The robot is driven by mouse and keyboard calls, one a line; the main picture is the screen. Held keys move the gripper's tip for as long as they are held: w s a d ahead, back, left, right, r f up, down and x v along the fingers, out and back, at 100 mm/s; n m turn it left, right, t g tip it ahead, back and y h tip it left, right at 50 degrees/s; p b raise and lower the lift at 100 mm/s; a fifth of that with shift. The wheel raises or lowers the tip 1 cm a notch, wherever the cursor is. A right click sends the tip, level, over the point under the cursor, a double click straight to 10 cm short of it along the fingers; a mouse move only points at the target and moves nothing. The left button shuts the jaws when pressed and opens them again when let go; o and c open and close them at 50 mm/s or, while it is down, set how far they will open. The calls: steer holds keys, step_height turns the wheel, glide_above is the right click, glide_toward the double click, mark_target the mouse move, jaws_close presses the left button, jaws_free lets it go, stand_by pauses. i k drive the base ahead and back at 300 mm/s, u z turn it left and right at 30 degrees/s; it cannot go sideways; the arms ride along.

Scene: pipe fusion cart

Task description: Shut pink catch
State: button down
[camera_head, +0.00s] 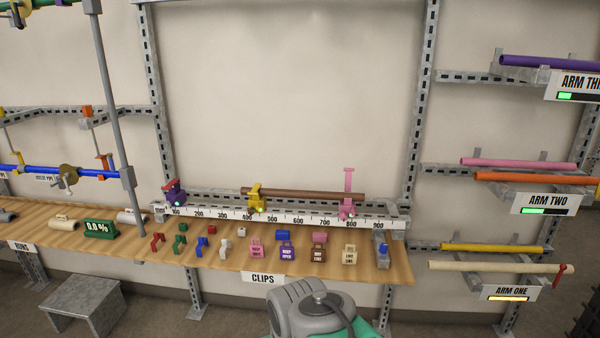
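The pink catch (347,209) stands at the right part of the white numbered rail, between the 700 and 900 marks. Its pink arm (349,180) stands upright with a flat top, so the catch looks open. A brown pipe (310,194) runs along the rail to the pink catch and passes by the yellow catch (256,200). A purple catch with a red top (174,193) sits at the left end of the rail. A grey part of my arm shows at the bottom middle, well below the rail; my gripper's fingers are not in view.
A wooden shelf (215,257) in front of the rail holds several coloured clips and small tagged blocks, including a pink one (256,248). Pipe racks stand at the right, with a pink pipe (515,163). A grey step stool (82,302) stands at lower left. The wall panel above the rail is clear.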

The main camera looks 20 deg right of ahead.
mark_target(348, 174)
steer(key=u, duration=0.55)
steer(key=i, duration=1.05)
steer(key=z, duration=0.4)
